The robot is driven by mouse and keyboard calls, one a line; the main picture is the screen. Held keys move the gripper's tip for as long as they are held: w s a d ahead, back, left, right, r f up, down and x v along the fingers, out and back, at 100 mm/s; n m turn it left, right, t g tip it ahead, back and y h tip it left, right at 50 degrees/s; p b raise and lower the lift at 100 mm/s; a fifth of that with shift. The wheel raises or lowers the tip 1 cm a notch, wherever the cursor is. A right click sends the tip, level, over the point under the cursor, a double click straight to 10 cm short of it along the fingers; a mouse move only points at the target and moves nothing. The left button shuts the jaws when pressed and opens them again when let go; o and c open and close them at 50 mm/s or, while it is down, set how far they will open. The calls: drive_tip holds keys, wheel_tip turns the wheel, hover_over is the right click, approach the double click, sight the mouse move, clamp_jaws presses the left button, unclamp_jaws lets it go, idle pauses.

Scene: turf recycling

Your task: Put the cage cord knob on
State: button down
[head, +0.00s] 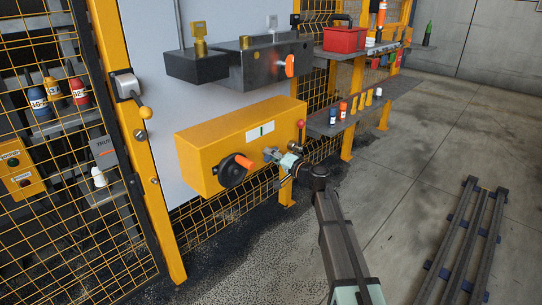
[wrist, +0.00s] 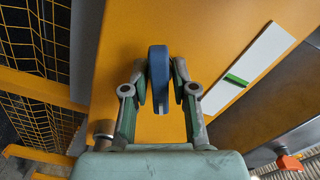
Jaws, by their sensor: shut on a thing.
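A blue-grey knob (wrist: 159,75), seen nearly edge-on in the wrist view, stands out from the front of the yellow box (wrist: 215,30). My gripper (wrist: 160,90) is shut on this knob, with one finger on each side. In the head view my gripper (head: 275,156) is at the front of the yellow box (head: 210,140), below its white label (head: 260,132). The knob is hidden or too small to tell there. The label with its green stripe also shows in the wrist view (wrist: 243,72), right of the knob.
A black round knob with an orange handle (head: 240,164) is on the box, left of my gripper. A grey box (head: 262,68) with an orange knob is above.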

drive_tip(key=m+p, duration=0.2)
drive_tip(key=m, duration=0.1)
drive_tip(key=shift+r+m, duration=0.1)
drive_tip(key=shift+m, duration=0.2)
drive_tip(key=shift+m+p, duration=0.7)
drive_tip(key=shift+m, duration=0.2)
drive_tip(key=c, duration=1.1)
unclamp_jaws()
drive_tip(key=v, duration=1.2)
drive_tip(key=shift+s, duration=0.1)
